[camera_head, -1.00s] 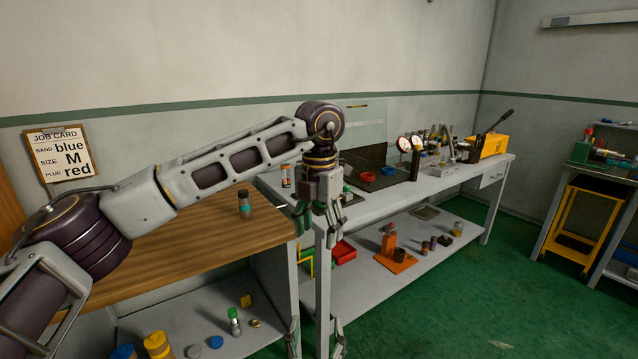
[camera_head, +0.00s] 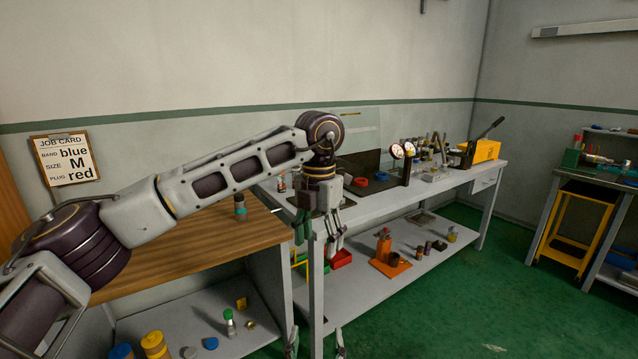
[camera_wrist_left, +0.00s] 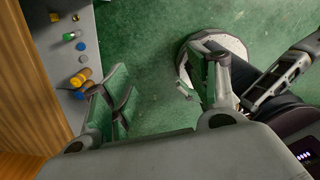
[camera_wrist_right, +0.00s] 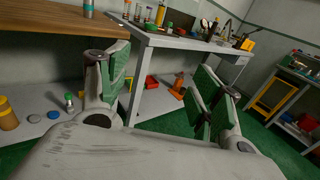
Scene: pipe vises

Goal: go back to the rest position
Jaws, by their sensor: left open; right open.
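My left gripper (camera_head: 318,236) hangs fingers down in the head view, in front of the near end of the grey workbench. It is open and empty; its fingers also show apart in the left wrist view (camera_wrist_left: 165,95), over green floor. My right gripper (camera_head: 316,345) shows only in part at the bottom edge of the head view, below the left one. In the right wrist view its fingers (camera_wrist_right: 158,85) are spread with nothing between them, facing the benches.
A wooden-topped bench (camera_head: 180,252) stands at left with a grey, blue-banded cylinder (camera_head: 240,208) on top. The grey workbench (camera_head: 400,203) carries gauges and a yellow machine (camera_head: 483,151). Its lower shelf holds an orange stand (camera_head: 390,264). Green floor (camera_head: 470,300) at right is clear.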

